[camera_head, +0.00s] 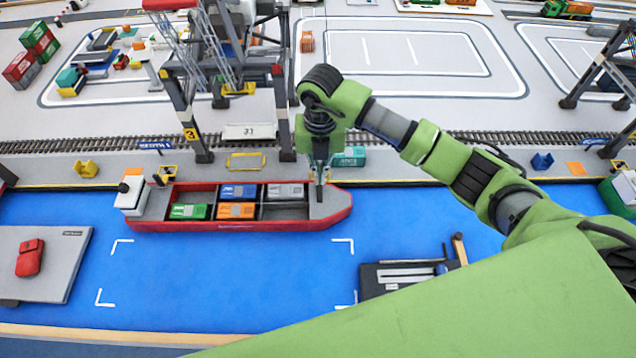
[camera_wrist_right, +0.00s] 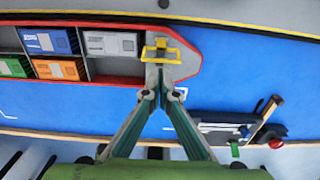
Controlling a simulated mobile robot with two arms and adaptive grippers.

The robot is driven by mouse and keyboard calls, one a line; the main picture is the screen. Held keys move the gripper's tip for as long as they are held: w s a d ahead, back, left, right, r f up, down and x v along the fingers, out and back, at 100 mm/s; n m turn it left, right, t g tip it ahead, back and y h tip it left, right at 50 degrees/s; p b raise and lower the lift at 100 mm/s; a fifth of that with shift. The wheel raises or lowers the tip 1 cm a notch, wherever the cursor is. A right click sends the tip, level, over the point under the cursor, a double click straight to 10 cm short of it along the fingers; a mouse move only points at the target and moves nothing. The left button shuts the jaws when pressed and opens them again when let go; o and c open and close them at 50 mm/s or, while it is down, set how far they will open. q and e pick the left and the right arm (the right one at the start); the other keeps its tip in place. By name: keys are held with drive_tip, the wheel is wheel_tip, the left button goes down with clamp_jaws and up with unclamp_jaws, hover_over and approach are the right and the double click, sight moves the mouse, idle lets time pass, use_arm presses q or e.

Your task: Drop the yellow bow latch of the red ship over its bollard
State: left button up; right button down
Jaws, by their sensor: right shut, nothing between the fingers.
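The red ship (camera_head: 240,225) lies along the quay, and its pointed bow is at the right. In the right wrist view, the yellow latch (camera_wrist_right: 161,56) sits on the grey bow deck of the red ship (camera_wrist_right: 195,70), near the quay side. A small dark round post (camera_wrist_right: 164,4), maybe the bollard, stands at the quay edge beyond it. My right gripper (camera_head: 320,194) points down over the bow and hides most of the latch in the head view. In the wrist view its fingertips (camera_wrist_right: 161,92) are shut and empty, on the near side of the latch. My left gripper is out of view.
A crane leg (camera_head: 284,115) stands close left of my arm. A green container (camera_head: 349,156) is on the quay behind the gripper. Open blue water (camera_head: 230,275) lies in front of the ship.

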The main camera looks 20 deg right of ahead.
idle(0.6)
drive_tip(key=shift+w+d+f+b, duration=0.1)
drive_tip(key=shift+w+b, duration=0.25)
drive_tip(key=shift+w, duration=0.05)
drive_tip(key=shift+w+d+f+b, duration=0.95)
drive_tip(key=shift+w+b, duration=2)
drive_tip(key=shift+w, duration=0.25)
drive_tip(key=w+r+p, duration=0.3)
drive_tip(key=r+p, duration=0.1)
drive_tip(key=r, duration=0.6)
drive_tip(key=shift+d, duration=0.4)
